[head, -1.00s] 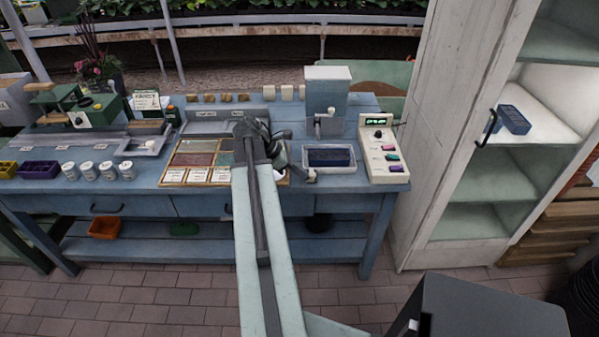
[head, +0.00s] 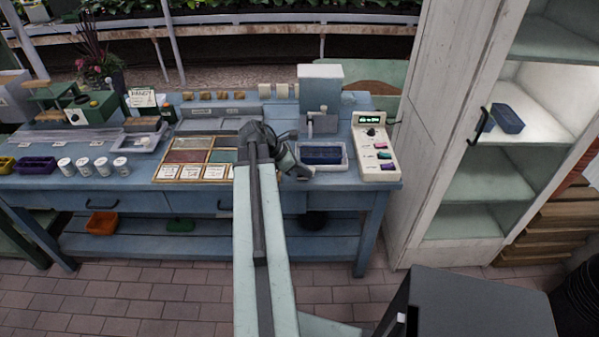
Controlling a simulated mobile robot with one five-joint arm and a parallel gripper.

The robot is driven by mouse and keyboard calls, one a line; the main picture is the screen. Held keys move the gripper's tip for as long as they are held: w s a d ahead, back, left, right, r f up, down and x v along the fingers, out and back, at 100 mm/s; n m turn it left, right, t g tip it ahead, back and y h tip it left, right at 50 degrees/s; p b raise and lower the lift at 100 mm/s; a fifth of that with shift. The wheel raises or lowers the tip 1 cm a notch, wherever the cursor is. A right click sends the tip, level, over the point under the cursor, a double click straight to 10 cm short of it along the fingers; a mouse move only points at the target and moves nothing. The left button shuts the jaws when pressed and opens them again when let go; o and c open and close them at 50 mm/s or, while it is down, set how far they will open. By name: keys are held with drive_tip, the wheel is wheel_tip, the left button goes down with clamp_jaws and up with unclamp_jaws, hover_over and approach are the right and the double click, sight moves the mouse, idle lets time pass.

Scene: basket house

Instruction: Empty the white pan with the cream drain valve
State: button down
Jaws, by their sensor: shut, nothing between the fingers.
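The white pan (head: 329,169) sits on the blue bench beneath a pale blue box with a tap. A dark blue tray (head: 320,155) lies inside the pan; I cannot make out any liquid. My gripper (head: 303,173) is shut and empty, at the pan's left front corner. Whether it touches the pan or hangs just in front cannot be told. The cream drain valve is not clearly visible and seems hidden behind my gripper.
The pale blue box (head: 320,85) stands behind the pan. A cream control panel (head: 374,146) is close on its right. A framed tray of coloured panels (head: 205,150) lies left of my gripper. A white cabinet (head: 440,120) stands to the right, with a blue tray (head: 508,118) on a shelf.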

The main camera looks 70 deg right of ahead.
drive_tip(key=shift+s+d, duration=0.4)
drive_tip(key=shift+s, duration=0.2)
drive_tip(key=shift+s+d, duration=0.4)
drive_tip(key=shift+s, duration=0.2)
drive_tip(key=shift+w, duration=0.2)
idle(0.4)
